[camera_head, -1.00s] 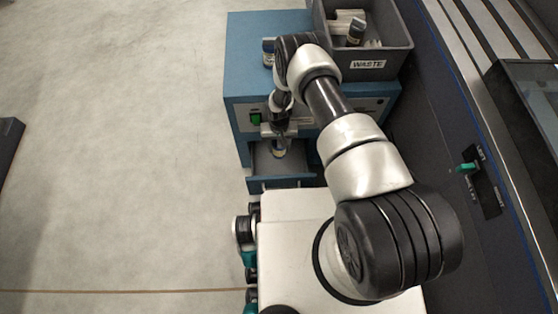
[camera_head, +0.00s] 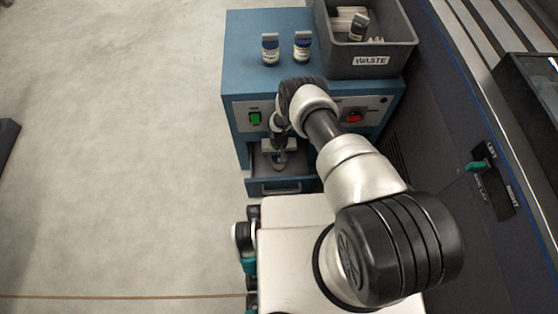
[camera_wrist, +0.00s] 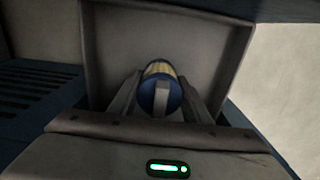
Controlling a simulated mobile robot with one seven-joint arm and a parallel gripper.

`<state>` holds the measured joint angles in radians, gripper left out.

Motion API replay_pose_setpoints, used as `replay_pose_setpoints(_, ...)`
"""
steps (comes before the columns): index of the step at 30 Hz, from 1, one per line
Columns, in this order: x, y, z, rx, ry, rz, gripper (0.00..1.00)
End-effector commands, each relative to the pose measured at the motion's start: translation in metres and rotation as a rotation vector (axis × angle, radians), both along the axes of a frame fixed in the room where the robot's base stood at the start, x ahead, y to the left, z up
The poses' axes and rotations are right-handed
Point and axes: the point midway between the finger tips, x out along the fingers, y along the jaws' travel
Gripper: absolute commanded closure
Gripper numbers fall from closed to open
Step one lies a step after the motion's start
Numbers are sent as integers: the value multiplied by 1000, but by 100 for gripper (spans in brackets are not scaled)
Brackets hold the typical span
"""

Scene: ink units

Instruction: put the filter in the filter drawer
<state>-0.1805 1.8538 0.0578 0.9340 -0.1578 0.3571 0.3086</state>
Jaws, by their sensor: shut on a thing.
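The filter (camera_wrist: 161,92) is a small cylinder with a blue end cap and a yellowish body, seen in the wrist view between my two fingers. My gripper (camera_wrist: 160,98) is shut on it. In the head view the filter (camera_head: 280,164) shows as a small dark blue and pale spot under my gripper (camera_head: 280,157), within the opening of the drawer. The open filter drawer (camera_head: 262,171) sticks out of the front of the blue cabinet; its grey walls (camera_wrist: 105,50) surround the filter in the wrist view. I cannot tell whether the filter touches the drawer floor.
On the blue cabinet (camera_head: 240,70) stand two similar small bottles (camera_head: 270,48) (camera_head: 302,46) and a grey waste bin (camera_head: 385,62) with items in it. The cabinet front has a green switch (camera_head: 254,118) and a red switch (camera_head: 353,118). Open floor lies to the left.

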Motion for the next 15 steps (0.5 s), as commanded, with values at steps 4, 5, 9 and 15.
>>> replay_pose_setpoints(4, 1, 0, -2, 0, -1, 0, 50)
replay_pose_setpoints(5, 1, 0, -2, 0, -1, 0, 45)
replay_pose_setpoints(9, 0, 0, -2, 0, -1, 0, 38)
replay_pose_setpoints(15, 0, 0, -2, 0, 0, 0, 38)
